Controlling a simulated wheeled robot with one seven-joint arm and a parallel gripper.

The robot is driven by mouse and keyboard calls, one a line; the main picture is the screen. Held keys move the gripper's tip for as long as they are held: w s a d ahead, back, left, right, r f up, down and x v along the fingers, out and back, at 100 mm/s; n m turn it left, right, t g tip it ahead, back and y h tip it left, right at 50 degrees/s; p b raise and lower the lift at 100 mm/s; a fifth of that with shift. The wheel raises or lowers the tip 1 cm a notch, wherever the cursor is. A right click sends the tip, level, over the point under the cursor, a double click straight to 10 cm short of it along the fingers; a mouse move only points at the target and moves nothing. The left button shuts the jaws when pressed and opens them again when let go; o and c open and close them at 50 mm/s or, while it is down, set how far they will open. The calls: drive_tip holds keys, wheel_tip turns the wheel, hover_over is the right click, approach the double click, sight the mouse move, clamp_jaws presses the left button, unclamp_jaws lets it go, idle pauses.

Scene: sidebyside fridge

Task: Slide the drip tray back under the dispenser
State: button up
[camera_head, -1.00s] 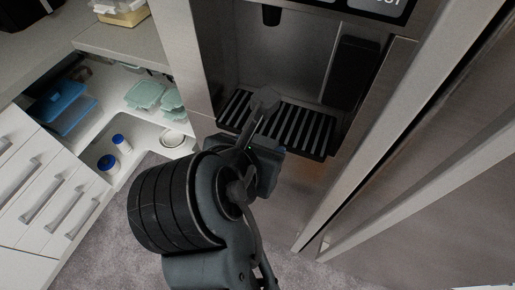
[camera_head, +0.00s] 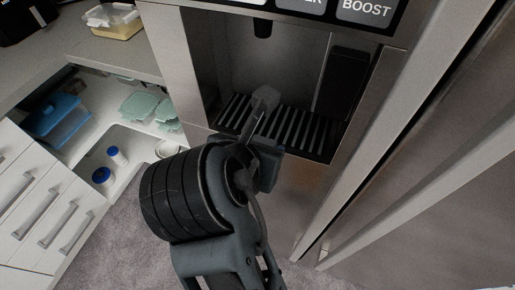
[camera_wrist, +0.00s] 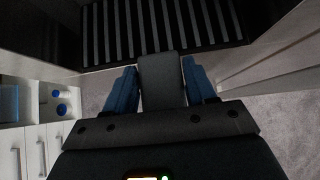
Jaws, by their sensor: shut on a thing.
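The drip tray (camera_head: 316,151) is a black slatted tray in the floor of the dispenser recess (camera_head: 285,65). It lies nearly level, with its front edge near the recess opening. My gripper (camera_head: 264,150) is at the front of the tray, left of its middle, shut on it. The wrist view shows the tray's dark slats (camera_wrist: 150,35) just ahead of my gripper (camera_wrist: 161,78), with a blue-padded finger on each side of a grey piece. The dispenser nozzle (camera_head: 262,29) hangs above the tray.
The dispenser is in a steel fridge front with a long vertical handle (camera_head: 410,205) at right. At left are a counter (camera_head: 110,60), an open drawer (camera_head: 125,150) with blue and green containers, and white drawer fronts (camera_head: 45,215). Grey carpet (camera_head: 125,240) lies below.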

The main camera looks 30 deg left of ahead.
drive_tip(key=shift+w+a, duration=0.2)
drive_tip(key=shift+w, duration=0.45)
drive_tip(key=o, duration=1.3)
drive_tip(key=shift+v, duration=3.9)
drive_tip(key=shift+d, duration=0.1)
